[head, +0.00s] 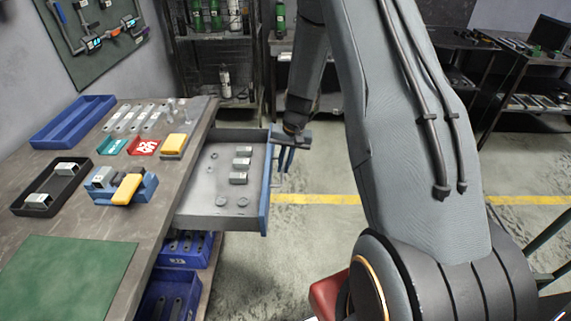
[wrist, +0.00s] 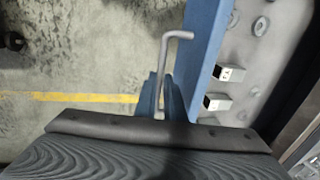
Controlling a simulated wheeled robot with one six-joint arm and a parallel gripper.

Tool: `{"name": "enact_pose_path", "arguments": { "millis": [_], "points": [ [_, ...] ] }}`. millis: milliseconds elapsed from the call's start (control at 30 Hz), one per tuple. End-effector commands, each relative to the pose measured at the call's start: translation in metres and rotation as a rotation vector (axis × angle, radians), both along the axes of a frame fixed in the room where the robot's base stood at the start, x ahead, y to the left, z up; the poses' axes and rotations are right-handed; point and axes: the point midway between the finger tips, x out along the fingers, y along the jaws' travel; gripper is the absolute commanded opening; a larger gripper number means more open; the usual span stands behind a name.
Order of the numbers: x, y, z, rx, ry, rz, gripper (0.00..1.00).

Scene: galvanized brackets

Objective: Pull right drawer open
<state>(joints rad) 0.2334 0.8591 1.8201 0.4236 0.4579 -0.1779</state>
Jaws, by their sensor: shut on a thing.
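The drawer (head: 222,219) with a blue front (head: 265,205) stands pulled out from the right side of the workbench. Inside lie several small metal brackets and round pieces. My gripper (head: 284,158) is at the outer side of the drawer front, near its far end. In the wrist view the drawer front (wrist: 204,50) runs along the right of a grey bent bar handle (wrist: 164,75). My gripper's blue fingers (wrist: 161,98) are shut around the lower part of this handle. The handle is mostly hidden in the head view.
Blue bins (head: 186,248) sit below the drawer. The floor (head: 310,235) right of the drawer is clear.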

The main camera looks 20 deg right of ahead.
Motion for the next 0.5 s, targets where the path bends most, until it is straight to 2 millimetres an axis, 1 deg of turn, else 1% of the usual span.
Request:
{"name": "enact_pose_path", "arguments": {
  "millis": [267,300,400,500],
  "points": [
    [-0.0026,0.0004,-0.0001,0.003,0.006,0.0,0.0],
    [-0.0026,0.0003,-0.0002,0.003,0.006,0.0,0.12],
    [-0.0021,-0.0001,-0.0001,0.002,0.005,0.0,0.28],
    [-0.0018,-0.0005,-0.0001,0.002,0.004,-0.001,0.28]
  ]
}}
